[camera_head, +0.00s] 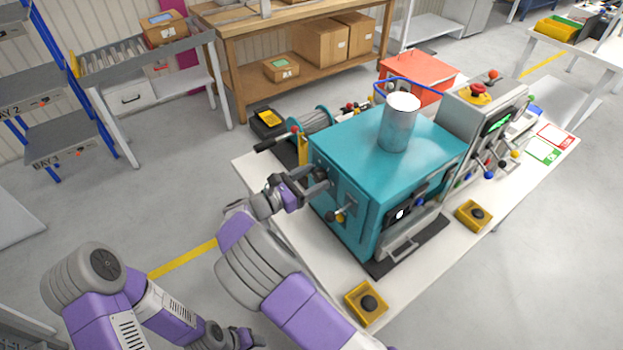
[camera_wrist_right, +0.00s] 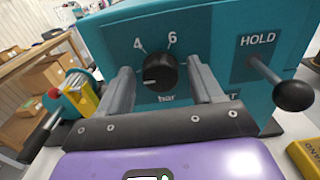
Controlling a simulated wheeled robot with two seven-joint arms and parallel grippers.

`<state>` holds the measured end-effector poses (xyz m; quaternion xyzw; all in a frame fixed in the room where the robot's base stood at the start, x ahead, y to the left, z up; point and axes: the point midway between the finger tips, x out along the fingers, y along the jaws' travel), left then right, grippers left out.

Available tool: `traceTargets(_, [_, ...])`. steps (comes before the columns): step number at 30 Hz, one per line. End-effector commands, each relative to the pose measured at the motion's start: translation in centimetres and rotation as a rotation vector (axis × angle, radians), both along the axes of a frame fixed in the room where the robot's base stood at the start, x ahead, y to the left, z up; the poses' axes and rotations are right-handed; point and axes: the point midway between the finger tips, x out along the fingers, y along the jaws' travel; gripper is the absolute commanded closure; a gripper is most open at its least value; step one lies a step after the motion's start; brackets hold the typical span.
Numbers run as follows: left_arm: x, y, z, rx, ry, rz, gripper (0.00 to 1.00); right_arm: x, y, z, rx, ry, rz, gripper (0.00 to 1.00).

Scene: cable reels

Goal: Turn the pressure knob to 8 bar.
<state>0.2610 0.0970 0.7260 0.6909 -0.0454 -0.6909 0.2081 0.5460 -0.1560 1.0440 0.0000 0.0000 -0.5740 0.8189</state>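The pressure knob (camera_wrist_right: 160,72) is a black round dial on the side of the teal machine (camera_head: 345,150). In the right wrist view, "4" is printed at its upper left, "6" at its upper right and "bar" below. A pale mark on the knob points roughly left. No 8 is visible. My right gripper (camera_wrist_right: 166,88) is open, with one finger on each side of the knob; visible gaps separate fingers and knob. In the head view my right gripper (camera_head: 312,180) is at the machine's left side. My left gripper (camera_head: 240,339) is low near the bottom edge, its fingers unclear.
A black-ball lever (camera_wrist_right: 294,95) labelled HOLD sticks out right of the knob. A metal cylinder (camera_head: 398,125) stands on the machine. Yellow boxes with black buttons (camera_head: 367,303) sit on the white table (camera_head: 300,238). A cable reel (camera_head: 309,120) stands behind the machine.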

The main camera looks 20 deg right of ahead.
Motion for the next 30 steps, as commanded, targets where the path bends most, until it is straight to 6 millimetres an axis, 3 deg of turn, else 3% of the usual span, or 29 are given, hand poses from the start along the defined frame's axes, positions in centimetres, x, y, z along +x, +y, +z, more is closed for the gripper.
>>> traceTargets(1, [0.0, 0.0, 0.0, 0.0, 0.0, 0.0, 0.44, 0.0, 0.01, 0.0, 0.0, 0.0, 0.0, 0.42])
traceTargets(10, [0.0, 0.0, 0.0, 0.0, 0.0, 0.0, 0.44, -0.01, 0.04, -0.01, 0.0, 0.0, 0.0, 0.88])
traceTargets(20, [-0.01, 0.0, -0.15, 0.0, 0.0, 0.0, 0.44, -0.04, 0.05, -0.03, 0.017, -0.047, 0.0, 0.88])
traceTargets(30, [-0.01, 0.0, -0.85, 0.0, 0.0, 0.0, 0.44, -0.15, 0.03, -0.14, 0.1, -0.271, 0.0, 0.88])
